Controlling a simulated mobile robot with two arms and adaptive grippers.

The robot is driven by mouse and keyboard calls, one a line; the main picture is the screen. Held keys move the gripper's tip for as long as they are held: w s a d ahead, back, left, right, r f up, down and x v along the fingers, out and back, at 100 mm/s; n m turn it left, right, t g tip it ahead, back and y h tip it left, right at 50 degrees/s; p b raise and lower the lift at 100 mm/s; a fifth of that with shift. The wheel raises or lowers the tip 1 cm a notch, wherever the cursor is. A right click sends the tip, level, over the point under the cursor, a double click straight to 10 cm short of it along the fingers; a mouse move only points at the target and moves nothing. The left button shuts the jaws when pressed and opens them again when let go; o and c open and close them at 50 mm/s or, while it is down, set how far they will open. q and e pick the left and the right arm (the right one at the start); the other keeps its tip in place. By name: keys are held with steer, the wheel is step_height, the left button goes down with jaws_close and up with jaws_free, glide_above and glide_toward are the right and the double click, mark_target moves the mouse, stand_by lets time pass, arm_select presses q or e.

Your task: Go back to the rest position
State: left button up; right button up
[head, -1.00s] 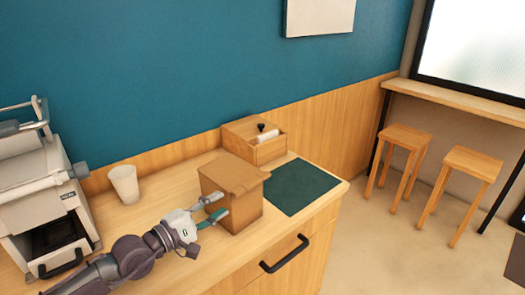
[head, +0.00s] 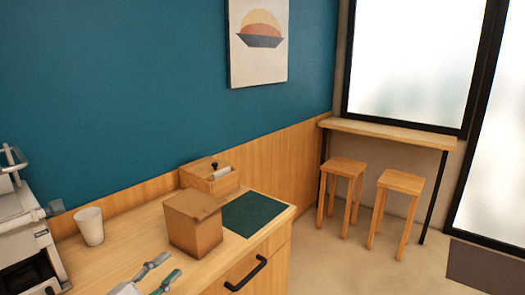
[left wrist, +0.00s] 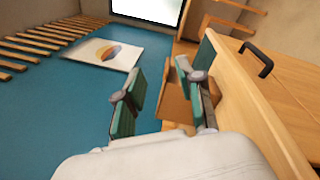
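My left gripper (head: 160,273) is at the bottom edge of the head view, low in front of the counter. Its two green-padded fingers are apart with nothing between them. In the left wrist view the gripper (left wrist: 163,92) is also open and empty. A brown box with a lid (head: 194,226) stands on the counter beyond the fingers, apart from them. In the left wrist view part of the box (left wrist: 176,104) shows behind the fingers. My right gripper is in neither view.
The wooden counter (head: 135,232) holds a white cup (head: 90,226), a wooden container (head: 218,180), a dark green mat (head: 252,214) and a grey machine (head: 25,240) at the left. A black drawer handle (head: 246,274) sticks out in front. Two stools (head: 345,170) stand on clear floor.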

arm_select(q)
steer(key=s+a+f+n+t+y, duration=0.1)
steer(key=s+a+f+n+y, duration=0.2)
steer(key=n+y, duration=0.95)
steer(key=s+a+f+n+t+y, duration=0.1)
steer(key=s+a+n+y, duration=0.3)
steer(key=n, duration=1.8)
steer(key=s+a+f+n+g, duration=0.2)
steer(key=s+f+n+g, duration=0.4)
steer(key=f+n, duration=0.4)
steer(key=s+d+f+n+g+h, duration=0.3)
steer(key=s+d+f+n+g, duration=0.15)
steer(key=s, duration=0.25)
steer(key=s+d+f+n+g+h, duration=0.3)
steer(key=s+d+f+g, duration=0.15)
steer(key=s, duration=0.35)
step_height(320, 180, down, 27)
steer(key=s+g, duration=0.1)
steer(key=s, duration=0.1)
steer(key=s+a+f+g, duration=0.1)
steer(key=s+a+f, duration=0.1)
steer(key=s+f, duration=1.3)
steer(key=shift+s, duration=0.7)
